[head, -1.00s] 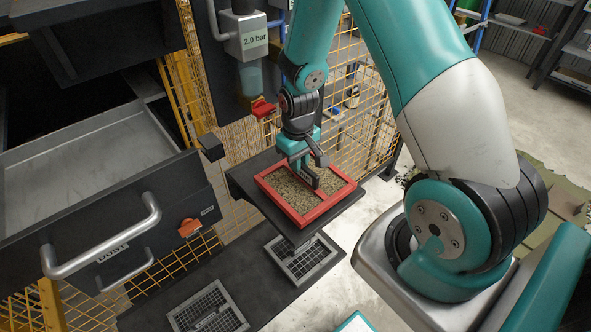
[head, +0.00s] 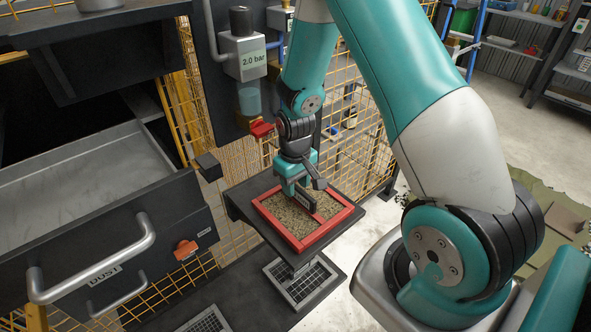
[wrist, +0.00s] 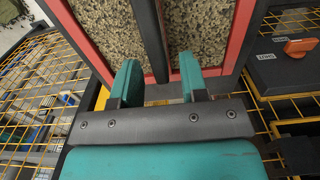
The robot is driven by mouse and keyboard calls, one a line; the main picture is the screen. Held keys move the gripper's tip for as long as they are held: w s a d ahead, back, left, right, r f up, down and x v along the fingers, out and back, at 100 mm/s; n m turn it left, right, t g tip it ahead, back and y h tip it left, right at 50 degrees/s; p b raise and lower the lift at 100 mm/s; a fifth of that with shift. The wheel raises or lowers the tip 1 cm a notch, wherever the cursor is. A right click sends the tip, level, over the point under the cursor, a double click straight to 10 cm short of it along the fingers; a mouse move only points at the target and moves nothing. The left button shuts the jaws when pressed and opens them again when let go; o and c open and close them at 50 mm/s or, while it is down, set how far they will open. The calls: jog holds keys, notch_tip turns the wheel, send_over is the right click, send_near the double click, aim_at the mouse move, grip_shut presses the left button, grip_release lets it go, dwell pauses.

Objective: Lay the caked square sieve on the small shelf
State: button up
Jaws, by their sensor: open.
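The caked square sieve (head: 344,217) has a red frame filled with a brownish-grey grainy cake. It lies flat on the small dark shelf (head: 236,207), close to the shelf's outer edges. My gripper (head: 303,193) is over the middle of the sieve, pointing down. In the wrist view, the two teal fingers of my gripper (wrist: 160,80) are apart, on either side of the sieve's dark middle bar (wrist: 149,35). The bar looks nearer the left finger; I cannot tell whether it touches. Red frame edges (wrist: 238,40) show on both sides there.
Lower grey mesh sieves (head: 301,283) lie on a dark bench below the shelf. An open drawer with a large handle (head: 95,265) stands at left. A yellow mesh fence (head: 350,140) and a box marked 2.0 bar (head: 246,58) are behind. My arm covers the right side.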

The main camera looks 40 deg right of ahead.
notch_tip(320, 180, up, 12)
jog(key=s+a+r+n+y, duration=0.1)
jog(key=s+a+r, duration=0.25)
jog(key=a, duration=0.25)
jog(key=s+a+r+n+y, duration=0.1)
jog(key=s+a+r+n, duration=0.1)
jog(key=s+a+r, duration=0.3)
jog(key=s+a+r+n+y, duration=0.2)
jog(key=s+a+r+n, duration=0.1)
jog(key=s+a, duration=0.6)
jog(key=shift+s+a+r+n+b, duration=0.15)
jog(key=shift+s+r+n+b, duration=0.2)
jog(key=shift+s+r, duration=0.55)
